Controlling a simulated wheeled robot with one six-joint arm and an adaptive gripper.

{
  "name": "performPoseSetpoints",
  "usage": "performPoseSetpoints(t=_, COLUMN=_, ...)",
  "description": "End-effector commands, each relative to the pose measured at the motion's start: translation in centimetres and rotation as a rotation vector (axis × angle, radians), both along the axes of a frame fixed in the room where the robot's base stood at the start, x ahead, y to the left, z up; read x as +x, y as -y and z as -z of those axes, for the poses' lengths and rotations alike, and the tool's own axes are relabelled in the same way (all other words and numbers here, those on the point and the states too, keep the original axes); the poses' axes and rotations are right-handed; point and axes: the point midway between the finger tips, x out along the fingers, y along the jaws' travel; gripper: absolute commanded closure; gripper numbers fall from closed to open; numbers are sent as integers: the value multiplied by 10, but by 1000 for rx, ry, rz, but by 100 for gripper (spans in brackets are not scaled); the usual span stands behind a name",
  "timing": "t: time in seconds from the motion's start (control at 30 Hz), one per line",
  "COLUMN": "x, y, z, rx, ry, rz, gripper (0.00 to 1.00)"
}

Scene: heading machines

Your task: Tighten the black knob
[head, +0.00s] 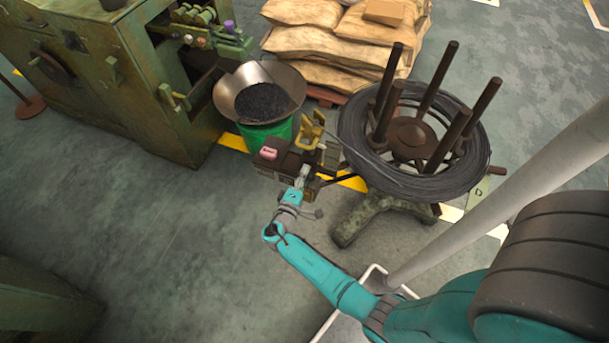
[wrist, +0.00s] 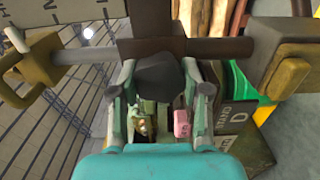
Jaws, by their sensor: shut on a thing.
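The black knob (wrist: 158,78) shows in the wrist view as a dark, faceted lump between the fingers of my gripper (wrist: 160,72). My gripper is shut on it, with one finger on each side. In the head view my gripper (head: 303,174) is at the small dark unit (head: 270,165) beside the wire reel. The knob cannot be made out there.
A yellow bracket (head: 311,131) rises beside my gripper. The wire coil (head: 395,183) with upright posts stands close on the right. A bowl (head: 285,77) of dark pieces sits on a green bin (head: 265,134) behind. Sacks (head: 318,45) lie beyond.

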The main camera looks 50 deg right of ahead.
Motion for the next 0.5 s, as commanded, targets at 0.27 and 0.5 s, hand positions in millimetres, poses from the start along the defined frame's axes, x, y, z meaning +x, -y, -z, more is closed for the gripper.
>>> performPoseSetpoints(t=0.27, x=-1, y=0, z=1, rx=1, ry=0, rz=1, gripper=28)
performPoseSetpoints(t=0.5, x=-1, y=-1, z=0, rx=1, ry=-1, rz=0, gripper=28)
